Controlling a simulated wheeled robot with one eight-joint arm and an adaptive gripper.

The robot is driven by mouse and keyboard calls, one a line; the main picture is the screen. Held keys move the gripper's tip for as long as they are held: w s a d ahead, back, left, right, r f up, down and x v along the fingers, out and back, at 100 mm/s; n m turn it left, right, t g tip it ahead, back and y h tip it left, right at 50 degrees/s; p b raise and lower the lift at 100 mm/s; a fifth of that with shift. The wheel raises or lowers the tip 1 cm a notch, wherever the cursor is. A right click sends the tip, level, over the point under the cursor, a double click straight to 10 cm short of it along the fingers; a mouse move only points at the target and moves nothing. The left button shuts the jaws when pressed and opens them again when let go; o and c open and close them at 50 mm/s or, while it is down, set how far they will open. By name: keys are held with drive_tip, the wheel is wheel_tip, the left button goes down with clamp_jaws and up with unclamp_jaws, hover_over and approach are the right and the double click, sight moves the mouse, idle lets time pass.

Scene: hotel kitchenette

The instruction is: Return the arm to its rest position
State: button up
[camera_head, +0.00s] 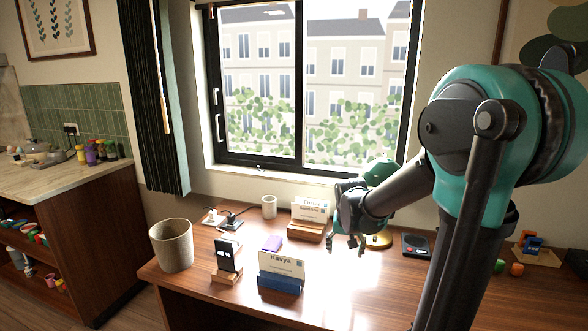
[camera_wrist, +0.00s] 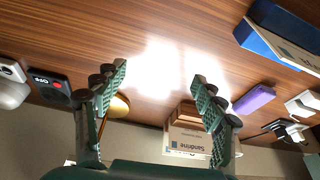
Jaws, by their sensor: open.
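My arm reaches in from the right of the head view, above the wooden desk (camera_head: 355,290). My gripper (camera_head: 347,243) hangs over the desk, right of the card holders. In the wrist view its two ribbed fingers (camera_wrist: 158,78) are spread apart with nothing between them. The desk top shows beyond them with a bright glare patch. I see no contact between the gripper and any object.
A blue holder (camera_head: 278,284) with the Kavya card stands at the front. A wooden holder (camera_head: 305,231) with the Sandrine card stands behind. A phone stand (camera_head: 226,278), beige bin (camera_head: 172,246), white cup (camera_head: 269,207) and black device (camera_head: 415,245) are also around.

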drive_tip(key=s+d+f, duration=0.1)
drive_tip(key=s+f, duration=0.1)
drive_tip(key=s, duration=0.4)
drive_tip(key=s+d+f+n, duration=0.1)
drive_tip(key=s+f, duration=0.1)
drive_tip(key=s, duration=0.4)
drive_tip(key=s+f+n, duration=0.1)
drive_tip(key=s+f, duration=0.1)
drive_tip(key=s, duration=0.4)
drive_tip(key=shift+d+t+y, duration=0.3)
drive_tip(key=shift+d, duration=0.1)
